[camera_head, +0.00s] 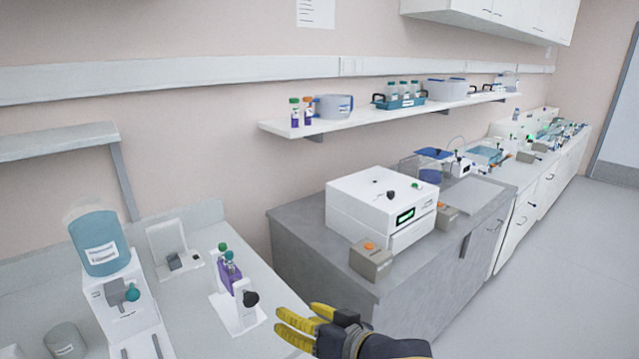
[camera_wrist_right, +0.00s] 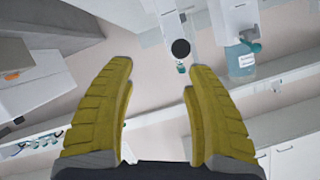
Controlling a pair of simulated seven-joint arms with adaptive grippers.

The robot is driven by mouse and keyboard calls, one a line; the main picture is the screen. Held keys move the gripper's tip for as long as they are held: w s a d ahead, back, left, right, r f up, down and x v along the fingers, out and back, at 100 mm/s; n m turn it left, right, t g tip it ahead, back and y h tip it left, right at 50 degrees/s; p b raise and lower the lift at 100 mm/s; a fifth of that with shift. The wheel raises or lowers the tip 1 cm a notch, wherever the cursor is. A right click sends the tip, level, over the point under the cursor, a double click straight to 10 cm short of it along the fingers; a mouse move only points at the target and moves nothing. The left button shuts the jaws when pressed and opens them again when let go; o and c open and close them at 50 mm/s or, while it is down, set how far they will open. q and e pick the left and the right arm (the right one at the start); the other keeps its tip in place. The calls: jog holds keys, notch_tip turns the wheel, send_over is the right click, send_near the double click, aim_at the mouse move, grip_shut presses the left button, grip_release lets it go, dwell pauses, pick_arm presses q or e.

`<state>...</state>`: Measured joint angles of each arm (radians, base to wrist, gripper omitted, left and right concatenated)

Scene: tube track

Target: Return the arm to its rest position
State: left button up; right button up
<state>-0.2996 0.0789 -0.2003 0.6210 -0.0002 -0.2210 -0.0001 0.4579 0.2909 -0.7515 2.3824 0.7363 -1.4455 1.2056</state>
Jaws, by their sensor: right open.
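My right gripper (camera_head: 300,323) comes in at the bottom of the head view, with yellow fingers and a black wrist. It is over the front right edge of the left bench. In the right wrist view the two yellow fingers (camera_wrist_right: 158,110) stand wide apart, with nothing between them. A black round knob (camera_wrist_right: 180,49) shows beyond the fingertips, apart from them. My left gripper is not in view.
The left bench holds a blue-topped dispenser (camera_head: 97,240) and purple tubes with green caps (camera_head: 229,272). A white machine (camera_head: 380,205) and a small box with an orange button (camera_head: 370,258) stand on the grey cabinet (camera_head: 300,240). Open floor (camera_head: 560,270) lies to the right.

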jog(key=s+d+f+t+h, duration=0.15)
jog(key=d+f+h, duration=0.25)
jog(key=d+f, duration=0.45)
jog(key=s+d+f+h, duration=0.3)
jog(key=d+f+h, duration=0.1)
jog(key=d+f, duration=0.4)
jog(key=s+d+f+n+g+h, duration=0.25)
jog(key=s+d+f, duration=0.25)
jog(key=s+d, duration=0.4)
jog(key=s+d+f+n+g+h, duration=0.15)
jog(key=s+d+f+h, duration=0.3)
jog(key=s+d, duration=0.5)
jog(key=s+a+f+m+g+y, duration=0.1)
jog(key=a+f+g+y, duration=0.1)
jog(key=f, duration=1.5)
jog(key=s+a+f+g+y, duration=0.1)
jog(key=a+f, duration=0.2)
jog(key=f, duration=1.3)
jog(key=s+f+m+g+y, duration=0.1)
jog(key=s+f+m+g, duration=0.2)
jog(key=s+f, duration=1.5)
jog(key=s, duration=0.2)
jog(key=shift+s+d+f+y, duration=0.2)
jog(key=shift+s+f+y, duration=0.2)
